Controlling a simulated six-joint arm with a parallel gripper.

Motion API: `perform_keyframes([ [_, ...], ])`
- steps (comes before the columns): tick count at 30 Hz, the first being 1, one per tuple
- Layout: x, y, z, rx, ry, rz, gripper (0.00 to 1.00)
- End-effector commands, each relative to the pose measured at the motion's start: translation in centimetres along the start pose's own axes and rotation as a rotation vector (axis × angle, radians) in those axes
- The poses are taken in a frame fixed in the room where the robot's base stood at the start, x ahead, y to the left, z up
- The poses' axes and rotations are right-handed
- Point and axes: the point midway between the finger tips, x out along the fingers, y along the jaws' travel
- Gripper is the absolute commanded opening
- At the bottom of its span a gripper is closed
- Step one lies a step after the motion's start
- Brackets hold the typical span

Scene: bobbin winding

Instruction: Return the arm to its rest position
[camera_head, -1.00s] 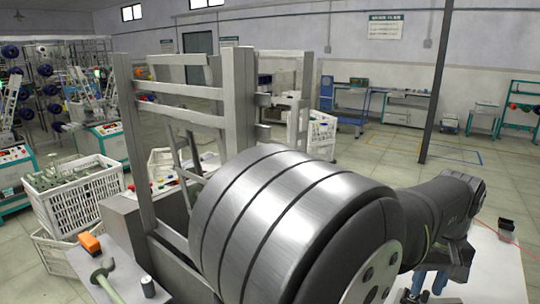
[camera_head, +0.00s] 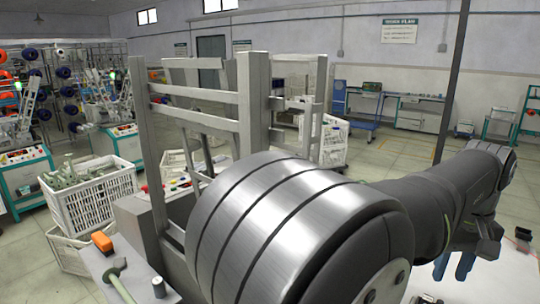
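My arm fills the lower middle and right of the head view. Its large grey rounded joint is in front, and a dark link runs off to the right. My gripper (camera_head: 453,268) shows only in part under the far end of the arm. Two blue fingers point down over the white table top (camera_head: 510,272), with a gap between them. I see nothing held between them, though the arm hides part of the gripper.
A grey metal frame (camera_head: 252,100) stands close to the left of the arm. A narrow ledge holds an orange tool (camera_head: 102,242), a hammer (camera_head: 117,268) and a small cylinder (camera_head: 159,287). A white crate (camera_head: 95,200) stands left. Open floor lies behind.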

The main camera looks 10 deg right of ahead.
Motion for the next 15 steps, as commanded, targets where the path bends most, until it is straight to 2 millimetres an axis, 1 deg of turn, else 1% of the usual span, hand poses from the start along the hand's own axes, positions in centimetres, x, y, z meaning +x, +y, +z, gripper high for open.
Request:
perform_keyframes([
  [1,1.1,-0.1,0.0,0.0,-0.004,-0.004,0.31],
  [3,2.7,-0.1,0.0,0.0,-0.004,-0.004,0.31],
  [10,7.3,-0.1,0.1,0.0,-0.003,-0.004,0.31],
  [15,7.1,0.7,3.4,0.005,0.0,0.001,0.31],
])
